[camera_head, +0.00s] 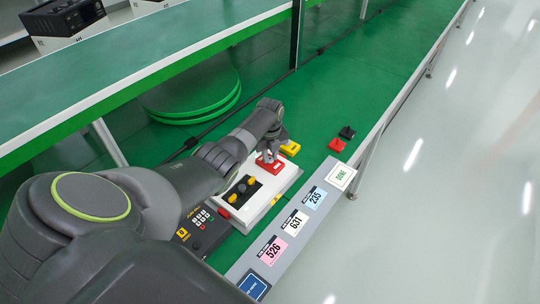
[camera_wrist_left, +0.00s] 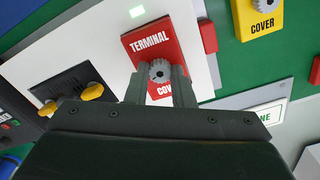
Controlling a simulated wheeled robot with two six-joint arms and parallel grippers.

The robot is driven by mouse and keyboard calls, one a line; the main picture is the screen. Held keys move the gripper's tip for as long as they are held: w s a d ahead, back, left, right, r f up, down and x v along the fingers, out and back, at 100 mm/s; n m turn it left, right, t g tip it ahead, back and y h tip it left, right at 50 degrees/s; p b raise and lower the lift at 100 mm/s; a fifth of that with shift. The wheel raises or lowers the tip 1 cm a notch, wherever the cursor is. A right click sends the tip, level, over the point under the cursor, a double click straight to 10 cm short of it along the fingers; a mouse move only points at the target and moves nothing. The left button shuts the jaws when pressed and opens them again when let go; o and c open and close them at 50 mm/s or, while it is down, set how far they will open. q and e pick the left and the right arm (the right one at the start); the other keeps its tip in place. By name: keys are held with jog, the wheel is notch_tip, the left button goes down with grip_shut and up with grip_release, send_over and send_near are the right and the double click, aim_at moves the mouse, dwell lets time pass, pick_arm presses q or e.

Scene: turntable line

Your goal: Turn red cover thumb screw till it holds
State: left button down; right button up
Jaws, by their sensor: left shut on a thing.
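The red terminal cover (camera_head: 262,167) lies on the white unit (camera_head: 282,180). In the left wrist view the cover (camera_wrist_left: 150,45) reads "TERMINAL COVER", and a grey knurled thumb screw (camera_wrist_left: 160,71) stands on it. My left gripper (camera_head: 270,154) is over the red cover. In the left wrist view its fingers (camera_wrist_left: 161,82) are on both sides of the thumb screw, shut on it. The fingers and palm hide part of the screw and the cover's lower lettering. I cannot tell how far the screw is turned in. My right gripper is in neither view.
A yellow cover (camera_head: 290,148) lies just beyond the unit. Yellow knobs on a black panel (camera_head: 241,188) are beside the red cover. Red (camera_head: 337,145) and black (camera_head: 347,132) pieces lie farther right. A strip with numbered cards (camera_head: 294,222) and a DONE card (camera_head: 341,176) runs along the front.

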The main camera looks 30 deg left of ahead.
pick_arm(q)
jog(key=shift+w+a+r+m, duration=0.1)
jog(key=shift+w+r+m, duration=0.05)
jog(key=shift+m, duration=0.55)
jog(key=shift+w+r+m, duration=0.1)
jog(key=shift+r+m, duration=0.05)
jog(key=shift+m, duration=0.55)
jog(key=c, duration=1.4)
grip_release()
jog(key=shift+o, duration=0.8)
jog(key=shift+s+f, duration=0.1)
jog(key=shift+s, duration=0.1)
